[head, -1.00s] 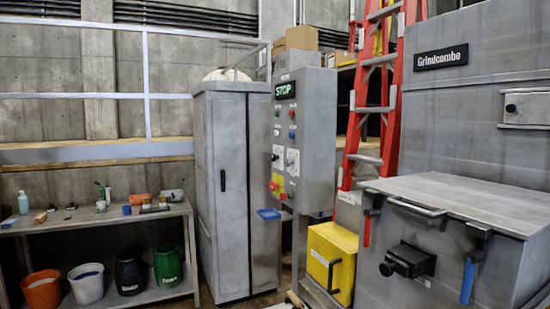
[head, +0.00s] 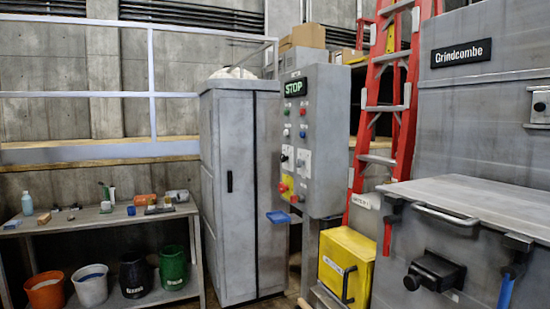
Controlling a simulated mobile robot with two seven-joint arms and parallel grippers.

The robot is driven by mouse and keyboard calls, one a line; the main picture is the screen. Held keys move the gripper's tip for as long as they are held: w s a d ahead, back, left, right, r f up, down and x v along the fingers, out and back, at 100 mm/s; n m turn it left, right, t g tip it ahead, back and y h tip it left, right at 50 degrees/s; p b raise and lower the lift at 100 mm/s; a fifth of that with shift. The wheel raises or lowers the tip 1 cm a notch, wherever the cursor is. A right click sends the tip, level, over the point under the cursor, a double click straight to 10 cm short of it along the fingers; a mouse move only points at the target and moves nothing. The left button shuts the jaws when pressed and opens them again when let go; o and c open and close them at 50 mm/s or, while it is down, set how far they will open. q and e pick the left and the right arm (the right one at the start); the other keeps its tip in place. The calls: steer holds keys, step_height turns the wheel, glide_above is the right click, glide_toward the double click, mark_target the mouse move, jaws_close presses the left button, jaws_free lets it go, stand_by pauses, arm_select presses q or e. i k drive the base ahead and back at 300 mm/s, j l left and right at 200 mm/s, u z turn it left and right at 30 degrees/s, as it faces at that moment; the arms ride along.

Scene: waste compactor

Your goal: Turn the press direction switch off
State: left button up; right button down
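A grey control panel (head: 322,140) stands right of the tall grey cabinet, facing left. Lower down are two switches: a black knob (head: 287,157) at left and a switch on a pale plate (head: 304,164) at right. I cannot tell which is the press direction switch or read its setting. A red button on a yellow plate (head: 287,187) sits beneath. Neither of my grippers is in view.
The tall cabinet (head: 243,190) stands directly left of the panel. A yellow box (head: 345,262) is below it, a blue tray (head: 278,217) juts from its lower left. The grey Grindcombe machine (head: 470,215) and a red ladder (head: 385,115) are at right. A workbench (head: 100,217) is at left.

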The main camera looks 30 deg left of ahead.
mark_target(283, 158)
steer(key=i+j, duration=0.2)
steer(key=j, duration=0.2)
steer(key=i+j, duration=0.25)
steer(key=j, duration=0.15)
steer(key=i+j, duration=0.2)
steer(key=j, duration=0.2)
steer(key=i+j, duration=0.25)
steer(key=j, duration=0.15)
